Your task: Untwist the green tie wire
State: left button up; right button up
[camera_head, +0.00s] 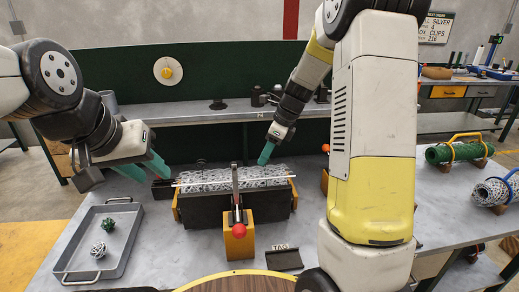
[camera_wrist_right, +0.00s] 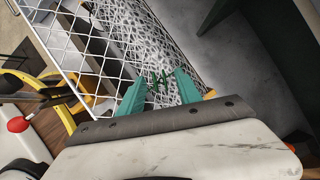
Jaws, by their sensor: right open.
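The green tie wire (camera_wrist_right: 160,82) shows in the right wrist view as a small twisted dark green piece on the silver chain-link mesh roll (camera_wrist_right: 170,50). My right gripper (camera_wrist_right: 158,88) is open, with one teal finger on each side of the tie wire; I cannot tell whether they touch it. In the head view my right gripper (camera_head: 266,153) is at the right part of the mesh roll (camera_head: 215,180), and the tie wire cannot be made out there. My left gripper (camera_head: 145,168) is left of the roll, its teal fingers apart and nothing visible between them.
The roll lies in a dark cradle (camera_head: 270,205) with a red-knobbed lever (camera_head: 237,229) in front. A grey tray (camera_head: 75,262) at left holds a green and a silver wire ball. A TAG plate (camera_head: 284,260) lies front right.

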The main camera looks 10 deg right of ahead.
jog(key=shift+c, duration=0.4)
grip_shut()
jog(key=shift+n, duration=0.4)
